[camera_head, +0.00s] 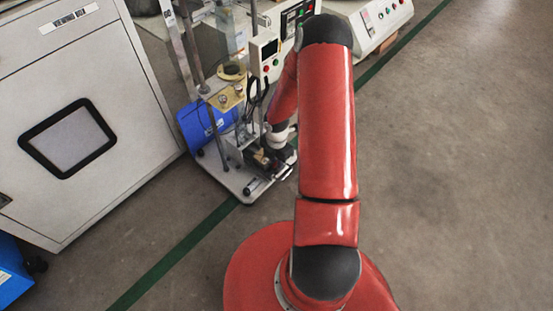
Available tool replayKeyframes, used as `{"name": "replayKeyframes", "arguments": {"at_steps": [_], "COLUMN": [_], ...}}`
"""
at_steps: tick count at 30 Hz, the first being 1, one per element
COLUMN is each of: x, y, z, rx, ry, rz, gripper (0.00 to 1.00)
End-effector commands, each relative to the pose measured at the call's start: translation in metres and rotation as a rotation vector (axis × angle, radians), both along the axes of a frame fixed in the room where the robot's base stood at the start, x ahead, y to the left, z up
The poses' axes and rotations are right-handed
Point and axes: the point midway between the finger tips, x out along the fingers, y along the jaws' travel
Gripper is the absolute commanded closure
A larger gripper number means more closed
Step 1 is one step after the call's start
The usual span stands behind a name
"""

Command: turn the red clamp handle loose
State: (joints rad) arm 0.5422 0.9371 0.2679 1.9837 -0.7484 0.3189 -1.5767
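My red arm reaches from my base at the bottom up and over to the testing rig, then down to its base. My gripper (265,160) is small and dark at the arm's end, below a white wrist ring. It is low over the front of the testing rig (232,178), close to a metal fixture on the rig's pale base plate. I cannot make out the red clamp handle; it may be hidden by the gripper or the fixture. The fingers are too small and dark to tell if they are open, shut or touching anything.
A large pale cabinet (130,120) with a dark-framed window stands at left. A blue cylinder (203,122) lies behind the fixture, by upright rods. A control box (266,52) and a white machine (372,22) stand at the back. The floor at right is clear.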

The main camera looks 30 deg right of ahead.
Motion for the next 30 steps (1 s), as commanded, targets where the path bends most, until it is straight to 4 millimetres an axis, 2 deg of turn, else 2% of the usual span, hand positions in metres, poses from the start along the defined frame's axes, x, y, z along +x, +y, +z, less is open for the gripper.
{"name": "replayKeyframes", "arguments": {"at_steps": [8,27,30], "x": [0.0,0.0,0.0], "y": [0.0,0.0,0.0], "z": [0.005,0.068,0.072], "rx": [0.0,0.0,0.001], "ry": [0.0,0.0,0.001], "rz": [-0.001,-0.001,-0.001], "gripper": [0.8,0.8,0.8]}}
